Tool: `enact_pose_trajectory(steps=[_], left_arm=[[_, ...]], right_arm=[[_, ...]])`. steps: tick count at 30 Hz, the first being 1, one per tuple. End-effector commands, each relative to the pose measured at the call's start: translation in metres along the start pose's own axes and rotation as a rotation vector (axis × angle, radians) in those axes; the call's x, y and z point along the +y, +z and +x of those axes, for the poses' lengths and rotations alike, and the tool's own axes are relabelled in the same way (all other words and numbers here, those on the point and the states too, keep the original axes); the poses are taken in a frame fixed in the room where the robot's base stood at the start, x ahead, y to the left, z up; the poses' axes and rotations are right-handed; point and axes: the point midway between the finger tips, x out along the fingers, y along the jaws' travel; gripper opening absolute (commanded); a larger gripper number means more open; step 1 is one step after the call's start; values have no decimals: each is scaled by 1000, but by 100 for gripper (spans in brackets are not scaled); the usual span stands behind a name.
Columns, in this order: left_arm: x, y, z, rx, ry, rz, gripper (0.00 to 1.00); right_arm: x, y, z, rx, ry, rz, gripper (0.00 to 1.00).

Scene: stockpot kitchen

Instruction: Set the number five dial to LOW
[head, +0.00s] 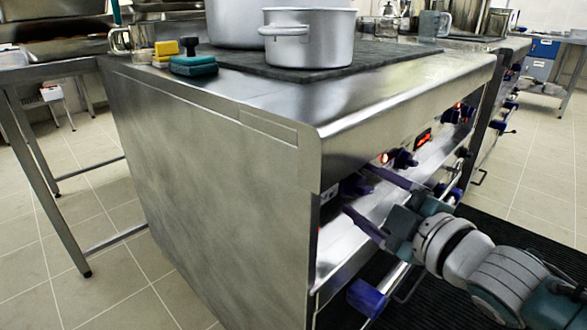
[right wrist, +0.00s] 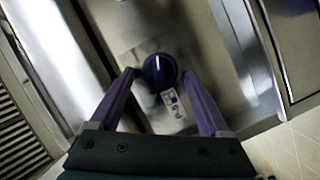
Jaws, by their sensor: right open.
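A round dark-blue dial (right wrist: 160,70) with a pale pointer line faces me in the right wrist view. A small label plate (right wrist: 174,103) lies beside it; I cannot read its number or settings. In the head view the dial (head: 353,186) is partly hidden at the near end of the stove front. My right gripper (head: 358,190) is open, its purple fingers on either side of the dial. The right wrist view shows gaps between both fingers and the dial; whether the tips reach its depth is unclear. My left gripper is out of view.
More blue knobs (head: 404,158) and red lights line the stove front (head: 400,115). A blue-ended rail (head: 367,298) runs below. A dark floor mat (head: 520,240) lies in front.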

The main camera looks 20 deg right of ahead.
Motion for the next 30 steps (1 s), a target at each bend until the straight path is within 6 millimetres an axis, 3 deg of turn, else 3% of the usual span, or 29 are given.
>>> enact_pose_trajectory(steps=[9, 15, 30], left_arm=[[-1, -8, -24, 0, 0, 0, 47], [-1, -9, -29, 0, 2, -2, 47], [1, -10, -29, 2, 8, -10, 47]], right_arm=[[2, -1, -61, -2, -4, 0, 80], [1, -1, -87, -1, -1, 1, 80], [1, 0, -92, 0, 0, 0, 80]])
